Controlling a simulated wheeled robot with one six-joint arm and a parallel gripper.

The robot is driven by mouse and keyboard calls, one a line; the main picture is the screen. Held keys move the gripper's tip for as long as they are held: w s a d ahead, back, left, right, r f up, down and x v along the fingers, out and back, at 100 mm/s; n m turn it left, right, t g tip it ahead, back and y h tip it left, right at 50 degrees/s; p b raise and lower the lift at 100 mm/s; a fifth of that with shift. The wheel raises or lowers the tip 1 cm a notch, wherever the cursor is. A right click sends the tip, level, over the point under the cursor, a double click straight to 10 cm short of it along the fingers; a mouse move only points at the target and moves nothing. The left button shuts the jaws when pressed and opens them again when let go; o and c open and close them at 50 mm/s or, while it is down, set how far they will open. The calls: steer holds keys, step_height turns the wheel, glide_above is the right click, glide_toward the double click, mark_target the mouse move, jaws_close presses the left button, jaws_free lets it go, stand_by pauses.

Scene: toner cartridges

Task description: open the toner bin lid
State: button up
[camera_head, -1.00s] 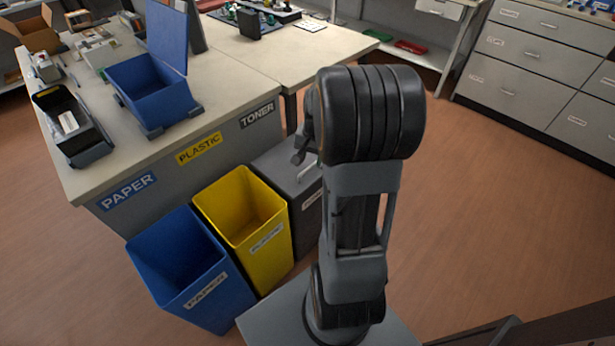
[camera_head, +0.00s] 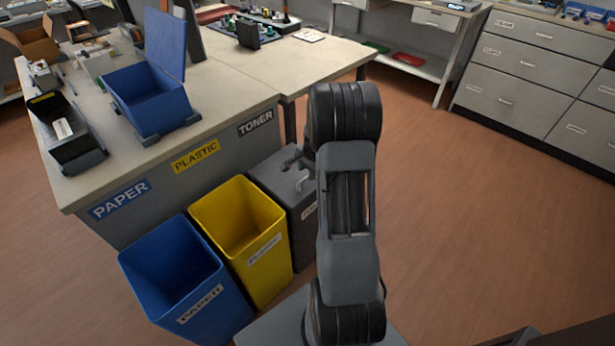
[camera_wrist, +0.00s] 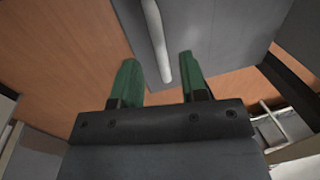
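The toner bin (camera_head: 300,228) is the dark grey bin right of the yellow one, under the TONER sign (camera_head: 256,120). Its grey lid (camera_head: 270,172) lies flat and closed, and my arm hides part of it. In the wrist view the lid (camera_wrist: 215,35) fills the upper middle, with a pale bar handle (camera_wrist: 157,40) on it. My gripper (camera_wrist: 162,75) is open, its two green fingers apart. The handle's near end shows between the fingers, with gaps to both; I cannot tell the depth between them.
The blue paper bin (camera_head: 180,270) and yellow plastic bin (camera_head: 240,225) stand open to the left. The table (camera_head: 225,85) edge is behind the bins, bearing a blue open box (camera_head: 150,95) and a black tray (camera_head: 65,135). The floor (camera_head: 460,220) to the right is clear.

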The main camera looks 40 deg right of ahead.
mark_target(306, 177)
steer(key=shift+w+f, duration=0.15)
steer(key=shift+f, duration=0.6)
steer(key=shift+w+f, duration=0.15)
steer(key=shift+f, duration=0.6)
jaws_close()
